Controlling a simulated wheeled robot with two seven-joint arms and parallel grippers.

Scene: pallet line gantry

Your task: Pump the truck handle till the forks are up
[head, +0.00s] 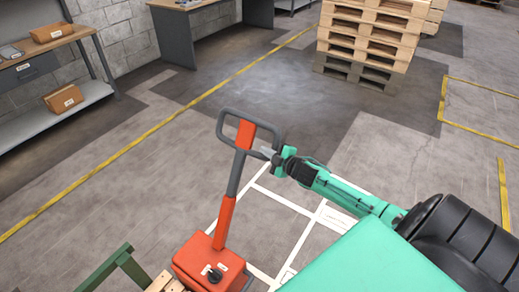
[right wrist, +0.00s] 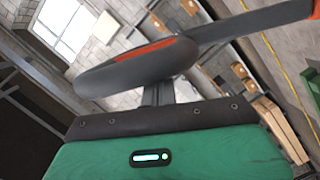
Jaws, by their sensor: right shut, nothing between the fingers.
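The truck handle (head: 238,152) is a dark grey loop with an orange block on an orange and grey shaft. It leans a little to the right above the orange pump body (head: 212,262) at the bottom of the head view. My right gripper (head: 268,153) is shut and empty at the right side of the loop. In the right wrist view the handle loop (right wrist: 135,68) lies across the dark finger ends of my gripper (right wrist: 158,92); I cannot tell whether they touch. The forks are not clearly seen. My left gripper is not in view.
A wooden pallet (head: 165,283) and a green frame (head: 108,268) are at the lower left. A workbench with boxes (head: 50,33) stands at the left. Stacked pallets (head: 368,35) stand at the back right. The floor between is clear, with yellow lines.

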